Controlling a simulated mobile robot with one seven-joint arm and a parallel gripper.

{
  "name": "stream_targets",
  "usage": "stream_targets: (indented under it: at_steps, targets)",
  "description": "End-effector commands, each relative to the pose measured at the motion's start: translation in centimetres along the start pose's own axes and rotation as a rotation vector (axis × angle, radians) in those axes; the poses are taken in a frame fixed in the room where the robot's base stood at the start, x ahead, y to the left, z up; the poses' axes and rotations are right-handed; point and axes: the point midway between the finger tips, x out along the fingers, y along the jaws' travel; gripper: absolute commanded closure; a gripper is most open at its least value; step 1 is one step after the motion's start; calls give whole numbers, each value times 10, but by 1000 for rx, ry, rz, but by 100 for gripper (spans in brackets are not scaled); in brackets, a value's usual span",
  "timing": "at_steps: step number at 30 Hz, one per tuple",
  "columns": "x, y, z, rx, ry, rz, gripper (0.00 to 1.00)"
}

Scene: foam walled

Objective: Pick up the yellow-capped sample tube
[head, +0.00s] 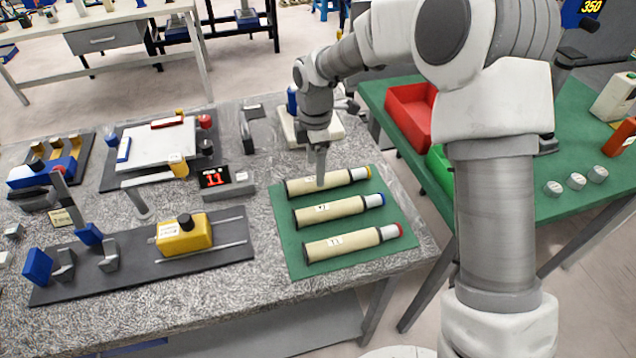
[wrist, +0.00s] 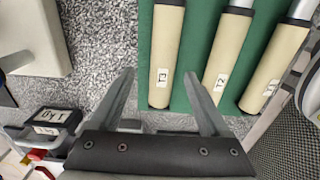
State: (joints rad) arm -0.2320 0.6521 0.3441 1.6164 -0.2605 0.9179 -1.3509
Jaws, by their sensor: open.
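The yellow-capped tube (head: 345,178) lies at the back of a row of tubes on a green mat (head: 283,222). It has a cream body, and its yellow cap (head: 367,172) points right. In the wrist view, the tube labelled T3 (wrist: 167,48) is the same one by its place in the row; its cap is out of frame. My gripper (head: 320,181) is over the tube's body in the head view and hides part of it. In the wrist view, my open gripper (wrist: 159,73) has T3's near end between its fingertips. I see no contact, and the height gap is unclear.
The blue-capped tube (head: 335,210) and red-capped tube (head: 350,243) lie beside it on the mat. Red bin (head: 408,115) stands on the green table at right.

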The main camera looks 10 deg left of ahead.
Motion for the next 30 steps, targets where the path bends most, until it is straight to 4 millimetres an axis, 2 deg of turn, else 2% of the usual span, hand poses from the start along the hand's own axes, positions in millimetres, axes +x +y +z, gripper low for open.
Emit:
stream_targets:
  at_steps: [3,8,17,30]
  targets:
    - [20,-5,3,0,0,-5,20]
    - [41,-5,4,0,0,-3,20]
    - [45,-5,4,0,-1,0,20]
    - [45,-5,4,0,0,-1,98]
